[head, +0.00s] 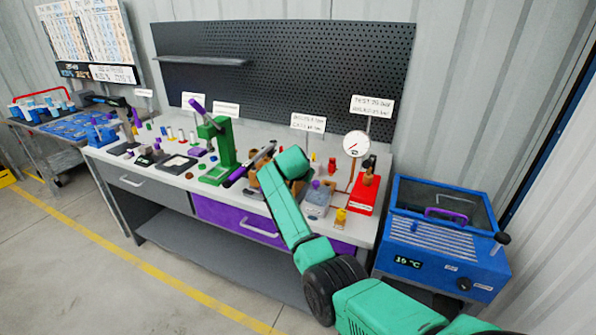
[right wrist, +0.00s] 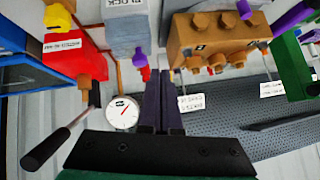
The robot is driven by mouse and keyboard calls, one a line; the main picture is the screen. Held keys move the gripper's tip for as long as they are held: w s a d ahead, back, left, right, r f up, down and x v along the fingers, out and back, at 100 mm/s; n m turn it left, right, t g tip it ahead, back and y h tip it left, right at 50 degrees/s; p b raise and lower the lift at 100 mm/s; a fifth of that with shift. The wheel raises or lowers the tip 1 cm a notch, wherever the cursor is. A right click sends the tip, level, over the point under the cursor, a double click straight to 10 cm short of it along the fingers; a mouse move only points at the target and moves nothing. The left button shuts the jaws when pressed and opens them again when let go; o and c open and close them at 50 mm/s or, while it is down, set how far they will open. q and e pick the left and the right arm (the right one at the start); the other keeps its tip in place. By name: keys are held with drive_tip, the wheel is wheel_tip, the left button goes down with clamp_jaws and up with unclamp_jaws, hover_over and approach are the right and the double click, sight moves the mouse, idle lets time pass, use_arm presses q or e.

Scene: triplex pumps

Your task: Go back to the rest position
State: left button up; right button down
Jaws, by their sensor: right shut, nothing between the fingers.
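My right arm reaches in from the lower right in the head view. Its gripper (head: 235,177) is over the workbench (head: 175,200), beside the green press (head: 218,155). In the right wrist view the dark purple fingers (right wrist: 160,85) are together with nothing between them. The brown pump block (right wrist: 215,40) and the grey block (right wrist: 128,25) appear beyond the fingers, apart from them. In the head view my forearm partly hides the brown block. My left gripper is not in view.
A red test stand (head: 363,193) with a round gauge (head: 356,144) stands at the bench's right end. A blue heated box (head: 445,240) stands right of the bench. Small parts and trays cover the bench's left half. The floor in front is clear.

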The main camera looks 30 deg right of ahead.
drive_tip(key=b+v, duration=0.2)
drive_tip(key=v, duration=0.4)
drive_tip(key=s+a+f+n+g+y, duration=0.1)
drive_tip(key=s+a+f+n, duration=0.2)
drive_tip(key=f, duration=1)
drive_tip(key=s+a+f+n+g+y, duration=0.1)
drive_tip(key=s+a+f+n, duration=0.2)
drive_tip(key=f, duration=0.9)
drive_tip(key=s+a+f+n+y, duration=0.1)
drive_tip(key=s+f+n+y, duration=0.3)
drive_tip(key=f, duration=0.9)
drive_tip(key=s+a+f+n+g, duration=0.2)
drive_tip(key=s+f, duration=1.3)
drive_tip(key=s, duration=0.4)
drive_tip(key=s+f+n+g, duration=0.1)
drive_tip(key=s+f, duration=0.2)
drive_tip(key=s, duration=0.8)
drive_tip(key=s+a+f+n+g, duration=0.1)
drive_tip(key=s+f, duration=0.2)
drive_tip(key=s, duration=0.9)
drive_tip(key=shift+f+n, duration=0.15)
drive_tip(key=shift+n, duration=0.15)
